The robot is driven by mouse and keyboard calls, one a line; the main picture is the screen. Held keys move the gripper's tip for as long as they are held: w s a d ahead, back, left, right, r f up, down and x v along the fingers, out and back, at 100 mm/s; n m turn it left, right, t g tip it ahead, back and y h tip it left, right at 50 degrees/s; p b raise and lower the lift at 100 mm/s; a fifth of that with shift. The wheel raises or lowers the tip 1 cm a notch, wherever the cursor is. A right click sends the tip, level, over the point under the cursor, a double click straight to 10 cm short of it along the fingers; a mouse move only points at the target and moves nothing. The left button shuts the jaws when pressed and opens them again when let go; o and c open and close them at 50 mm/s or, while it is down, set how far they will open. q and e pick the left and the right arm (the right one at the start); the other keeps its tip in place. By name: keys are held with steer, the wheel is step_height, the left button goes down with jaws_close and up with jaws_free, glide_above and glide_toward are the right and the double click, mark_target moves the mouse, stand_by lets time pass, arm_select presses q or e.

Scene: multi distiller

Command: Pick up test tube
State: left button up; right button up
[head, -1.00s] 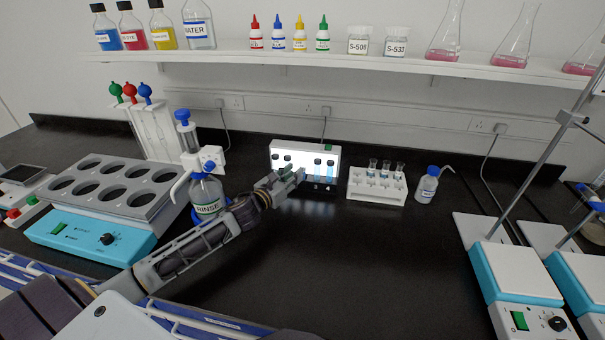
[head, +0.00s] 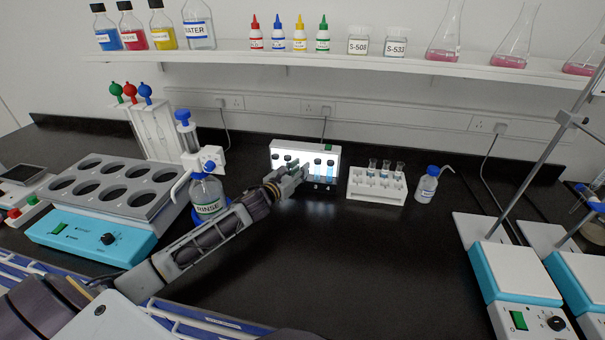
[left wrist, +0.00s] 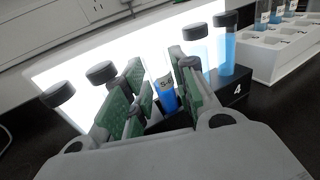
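Black-capped test tubes stand in a row in front of the lit panel (head: 300,150). In the left wrist view, two capped tubes (left wrist: 58,94) (left wrist: 102,72) are at left. Two tubes with blue liquid, one of them here (left wrist: 226,50), are at right beside the mark 4. A labelled tube with blue liquid (left wrist: 166,92) shows between the green finger pads. My left gripper (head: 301,170) is at the panel's front; in the left wrist view its fingers (left wrist: 155,85) are apart, with gaps visible beside that tube. Its top is not clear. My right gripper is out of view.
A white rack (head: 377,190) with several small tubes and a wash bottle (head: 427,185) stand to the right. A rinse bottle (head: 207,195) is close beside my left forearm. The black bench in front is clear.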

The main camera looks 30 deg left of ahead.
arm_select(q)
jaws_close()
steer(key=shift+r, duration=0.2)
stand_by(0.3)
